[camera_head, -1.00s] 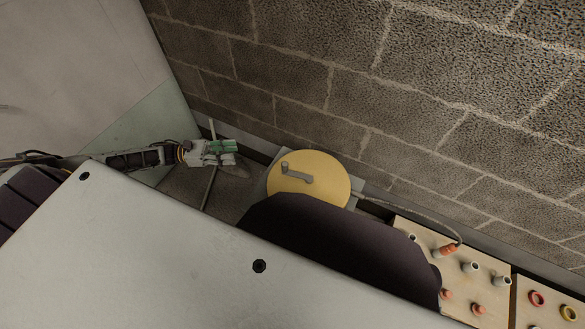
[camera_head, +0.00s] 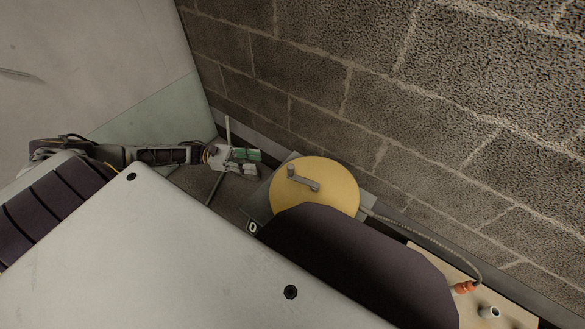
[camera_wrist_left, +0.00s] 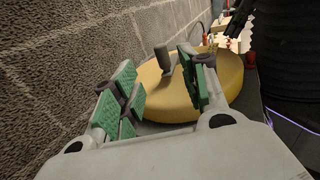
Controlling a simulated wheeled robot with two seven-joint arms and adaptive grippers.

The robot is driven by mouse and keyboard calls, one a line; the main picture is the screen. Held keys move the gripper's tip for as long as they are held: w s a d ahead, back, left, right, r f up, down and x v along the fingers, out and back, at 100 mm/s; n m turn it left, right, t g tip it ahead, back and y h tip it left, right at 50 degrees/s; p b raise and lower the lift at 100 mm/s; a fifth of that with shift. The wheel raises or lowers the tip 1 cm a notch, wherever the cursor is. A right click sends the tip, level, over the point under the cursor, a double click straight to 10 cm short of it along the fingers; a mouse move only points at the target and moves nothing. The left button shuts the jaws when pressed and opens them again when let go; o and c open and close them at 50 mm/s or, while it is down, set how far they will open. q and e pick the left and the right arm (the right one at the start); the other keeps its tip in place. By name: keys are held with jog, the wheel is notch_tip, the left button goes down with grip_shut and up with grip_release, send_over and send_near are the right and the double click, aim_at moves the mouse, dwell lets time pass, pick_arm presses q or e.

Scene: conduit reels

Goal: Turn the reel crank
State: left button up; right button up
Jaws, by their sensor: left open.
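The yellow round reel (camera_head: 338,203) lies face up beside the block wall, with a grey crank (camera_head: 304,181) on its top. My left gripper (camera_head: 258,163) is at the reel's left side in the head view, open and empty, apart from the crank. In the left wrist view the crank's upright handle (camera_wrist_left: 162,56) shows beyond and between the two green-padded fingers of my left gripper (camera_wrist_left: 157,68), above the yellow reel (camera_wrist_left: 228,80). Part of the reel is hidden in the head view by a dark part of mine. I do not clearly make out my right gripper.
A grey cable (camera_head: 430,238) runs right from the reel to an orange-red plug (camera_head: 463,287) on a light wooden board (camera_head: 437,260). The block wall (camera_head: 400,120) is close behind the reel. A thin pale upright post (camera_head: 228,130) stands by my left gripper.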

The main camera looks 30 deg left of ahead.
aim_at(291, 166)
pick_arm(q)
jog(key=shift+d, duration=0.15)
jog(key=shift+b+x, duration=1.65)
jog(key=shift+x, duration=5.1)
pick_arm(e)
jog(key=shift+w+a+f+y, duration=0.1)
jog(key=shift+a+f+y, duration=0.05)
jog(key=shift+f, duration=0.6)
jog(key=shift+w+a+f+y, duration=0.1)
jog(key=shift+a+f+y, duration=0.05)
jog(key=shift+f, duration=0.6)
pick_arm(q)
grip_shut()
